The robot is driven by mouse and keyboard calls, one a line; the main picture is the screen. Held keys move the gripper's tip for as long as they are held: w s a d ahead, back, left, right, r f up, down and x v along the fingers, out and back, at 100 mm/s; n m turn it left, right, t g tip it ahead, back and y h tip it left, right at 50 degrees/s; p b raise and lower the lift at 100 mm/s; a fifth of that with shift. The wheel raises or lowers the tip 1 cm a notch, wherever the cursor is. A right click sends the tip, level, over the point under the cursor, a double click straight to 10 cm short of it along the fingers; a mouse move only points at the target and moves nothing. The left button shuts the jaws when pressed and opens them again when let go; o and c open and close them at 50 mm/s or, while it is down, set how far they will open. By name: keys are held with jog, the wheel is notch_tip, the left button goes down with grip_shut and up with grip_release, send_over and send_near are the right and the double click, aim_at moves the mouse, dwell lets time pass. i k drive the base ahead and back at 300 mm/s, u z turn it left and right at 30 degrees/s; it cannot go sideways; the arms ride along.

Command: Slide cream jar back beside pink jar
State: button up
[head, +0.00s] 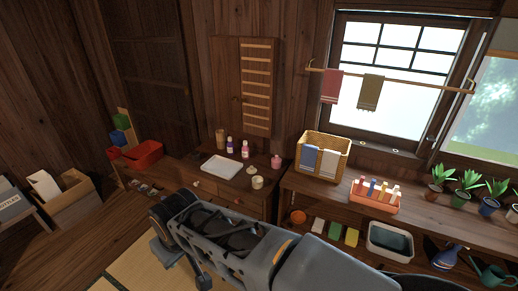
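A small cream jar (257,182) stands near the front edge of the low wooden cabinet top, right of the white tray. A pink jar (276,161) stands farther back and to the right, apart from the cream jar. A low pale round item (252,169) lies just behind the cream jar; I cannot tell if it is a lid or a dish. My arm crosses the lower middle of the head view in front of the cabinet. My gripper (182,262) hangs low at its left end, away from both jars. Its fingers are too unclear to tell open from shut.
A white tray (222,167) lies left of the jars, with bottles (245,149) and a brown cup (220,138) behind it. A wicker basket (322,157) stands on the bench to the right.

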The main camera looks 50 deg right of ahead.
aim_at(257, 181)
jog(key=z, duration=1.35)
